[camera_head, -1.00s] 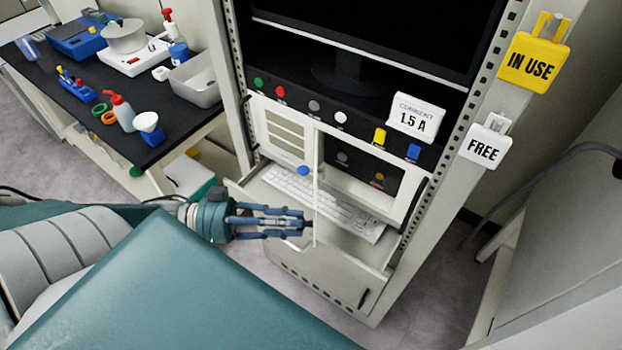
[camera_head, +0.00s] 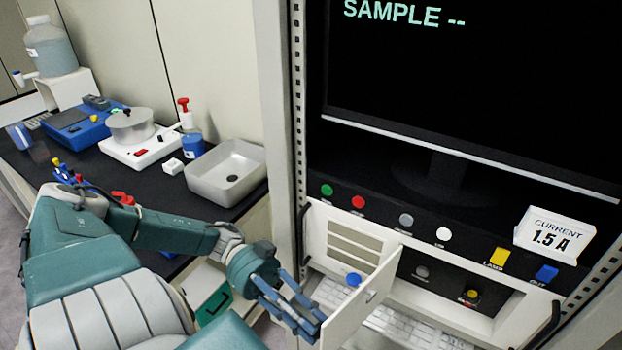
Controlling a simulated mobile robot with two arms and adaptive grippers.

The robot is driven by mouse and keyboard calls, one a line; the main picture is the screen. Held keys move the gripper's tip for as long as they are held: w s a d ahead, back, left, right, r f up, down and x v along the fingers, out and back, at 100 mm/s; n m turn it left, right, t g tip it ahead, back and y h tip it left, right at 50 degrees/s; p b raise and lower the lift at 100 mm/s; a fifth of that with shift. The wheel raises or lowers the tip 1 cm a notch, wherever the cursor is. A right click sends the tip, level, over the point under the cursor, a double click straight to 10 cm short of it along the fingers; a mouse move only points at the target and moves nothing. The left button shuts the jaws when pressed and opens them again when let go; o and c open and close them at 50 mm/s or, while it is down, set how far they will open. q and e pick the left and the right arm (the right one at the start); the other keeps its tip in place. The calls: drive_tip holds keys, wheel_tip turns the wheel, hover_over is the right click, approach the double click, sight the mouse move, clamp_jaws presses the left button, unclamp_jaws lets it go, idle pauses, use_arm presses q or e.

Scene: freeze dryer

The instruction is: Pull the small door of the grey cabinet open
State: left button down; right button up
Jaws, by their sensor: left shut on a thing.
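The small door (camera_head: 357,308) of the grey cabinet (camera_head: 279,110) is a thin pale panel. It stands open, swung out to the left from the front, with its inner face showing. A blue knob (camera_head: 353,279) shows just behind its top edge. My left gripper (camera_head: 314,322) is shut on the door at its free outer edge; the far fingertips are partly hidden by the panel. Behind the door is an opening with a dark panel (camera_head: 432,270) and a yellow button. My right gripper is not in view.
A keyboard (camera_head: 410,330) lies in a pulled-out drawer below the opening. A large screen (camera_head: 470,90) and a row of coloured buttons are above. At left, a black bench (camera_head: 170,188) holds a grey basin (camera_head: 226,178) and lab devices.

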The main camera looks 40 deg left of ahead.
use_arm(q)
drive_tip(key=shift+w+a+r+m+g+b, duration=0.25)
drive_tip(key=shift+a+r+m+g+b, duration=0.2)
drive_tip(key=shift+g, duration=0.25)
drive_tip(key=c, duration=1.5)
unclamp_jaws()
drive_tip(key=shift+f, duration=0.1)
drive_tip(key=shift+o, duration=0.2)
drive_tip(key=shift+s, duration=0.1)
drive_tip(key=a, duration=1.2)
drive_tip(key=shift+w, duration=0.3)
